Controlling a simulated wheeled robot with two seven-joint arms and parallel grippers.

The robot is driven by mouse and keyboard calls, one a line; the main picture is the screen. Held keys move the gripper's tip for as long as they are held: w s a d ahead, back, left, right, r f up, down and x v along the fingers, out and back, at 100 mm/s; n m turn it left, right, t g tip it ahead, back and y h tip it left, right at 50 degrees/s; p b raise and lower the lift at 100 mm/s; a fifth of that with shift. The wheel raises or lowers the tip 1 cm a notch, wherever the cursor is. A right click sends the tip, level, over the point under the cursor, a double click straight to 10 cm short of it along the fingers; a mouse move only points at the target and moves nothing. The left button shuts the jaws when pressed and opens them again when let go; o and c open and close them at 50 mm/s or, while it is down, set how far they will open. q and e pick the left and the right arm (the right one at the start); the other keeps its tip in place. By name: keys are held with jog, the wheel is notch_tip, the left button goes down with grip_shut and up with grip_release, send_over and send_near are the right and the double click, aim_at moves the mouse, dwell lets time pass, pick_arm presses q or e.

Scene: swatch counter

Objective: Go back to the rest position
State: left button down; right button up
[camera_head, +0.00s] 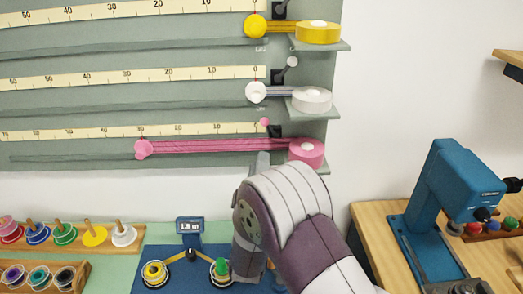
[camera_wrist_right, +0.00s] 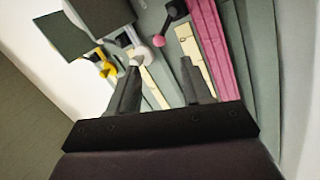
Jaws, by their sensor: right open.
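My right gripper (camera_head: 262,163) is in front of the wall rack, just below the pink ribbon (camera_head: 215,147); my wrist hides most of it in the head view. In the right wrist view its two fingers (camera_wrist_right: 162,86) are spread apart with nothing between them. The pink ribbon runs from its roll (camera_head: 307,152) left to a pink knob (camera_head: 143,148) near the 30 mark; the ribbon also shows in the right wrist view (camera_wrist_right: 213,55), beside the fingers. My left gripper is in neither view.
Yellow (camera_head: 318,33) and white (camera_head: 312,100) rolls sit on shelves above. Below stand peg racks of coloured spools (camera_head: 66,236) and a blue mat (camera_head: 190,255) with a small display (camera_head: 190,225). A blue machine (camera_head: 445,190) stands on the right table. Bare wall lies between.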

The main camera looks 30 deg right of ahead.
jog(key=shift+v, duration=0.8)
jog(key=w+a+f+m+g+y+p, duration=0.15)
jog(key=w+a+f+g+y, duration=0.25)
jog(key=a+f+g+y, duration=0.45)
jog(key=s+a+f+m+g+y, duration=0.1)
jog(key=s+f+m+g+y, duration=0.1)
jog(key=s, duration=0.6)
jog(key=s+a+f+m+g+y, duration=0.2)
jog(key=s+g, duration=0.4)
jog(key=s, duration=0.3)
jog(key=shift+s+f+y+p, duration=0.4)
jog(key=shift+f+y, duration=0.45)
jog(key=shift+y, duration=0.2)
